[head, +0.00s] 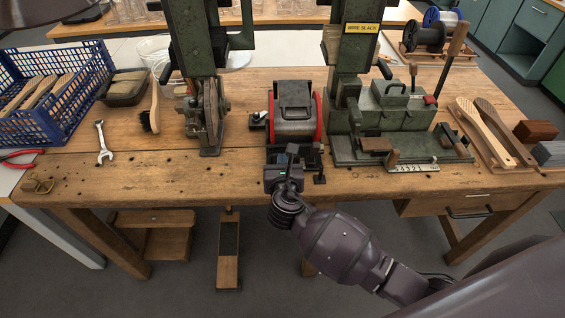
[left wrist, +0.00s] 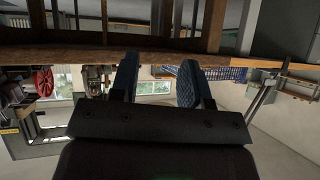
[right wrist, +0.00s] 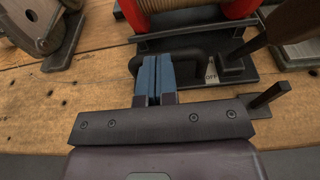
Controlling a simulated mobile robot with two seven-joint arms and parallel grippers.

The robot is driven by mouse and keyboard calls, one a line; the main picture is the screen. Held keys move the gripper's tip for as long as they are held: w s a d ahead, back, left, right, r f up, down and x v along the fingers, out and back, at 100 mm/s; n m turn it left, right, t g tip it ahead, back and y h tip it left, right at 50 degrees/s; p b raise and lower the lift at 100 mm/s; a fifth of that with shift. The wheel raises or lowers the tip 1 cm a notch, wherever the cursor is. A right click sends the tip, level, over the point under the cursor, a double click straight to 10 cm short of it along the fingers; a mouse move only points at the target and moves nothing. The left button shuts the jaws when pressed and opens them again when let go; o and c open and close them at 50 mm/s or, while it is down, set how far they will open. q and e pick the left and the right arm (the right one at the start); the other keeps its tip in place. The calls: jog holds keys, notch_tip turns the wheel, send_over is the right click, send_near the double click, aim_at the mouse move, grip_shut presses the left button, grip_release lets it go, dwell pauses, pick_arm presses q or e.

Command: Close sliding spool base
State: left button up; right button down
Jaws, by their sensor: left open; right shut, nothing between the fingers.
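The spool unit, with red flanges (head: 319,118) and a dark cover, sits at the middle of the bench on a dark sliding base (right wrist: 200,72). In the right wrist view, a dark bar handle (right wrist: 136,64) runs along the front of the base. My right gripper (head: 291,152) is shut and empty at the front of the base. Its blue fingertips (right wrist: 157,62) are at the handle; I cannot tell whether they touch it. My left gripper (left wrist: 157,82) is open and empty, away from the spool, whose red flange (left wrist: 44,82) shows at far left there.
A green press (head: 201,80) stands left of the spool, and another machine (head: 390,105) stands right. A blue crate (head: 62,122), wrench (head: 103,143) and brush (head: 153,112) lie left. Wooden brush handles (head: 485,130) lie right. Bench front left of the spool is mostly clear.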

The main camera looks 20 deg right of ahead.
jog(key=r+x, duration=0.1)
jog(key=x, duration=0.8)
jog(key=r+x, duration=0.1)
jog(key=x, duration=0.3)
jog(key=shift+w+d+r+b, duration=0.1)
jog(key=shift+w+b, duration=0.1)
jog(key=shift+w, duration=0.1)
jog(key=shift+w+d+r+b, duration=0.1)
jog(key=shift+w+b, duration=0.1)
jog(key=shift+w, duration=0.1)
jog(key=shift+w+d, duration=0.1)
jog(key=shift+w, duration=0.2)
jog(key=shift+r, duration=0.1)
jog(key=shift+s, duration=0.1)
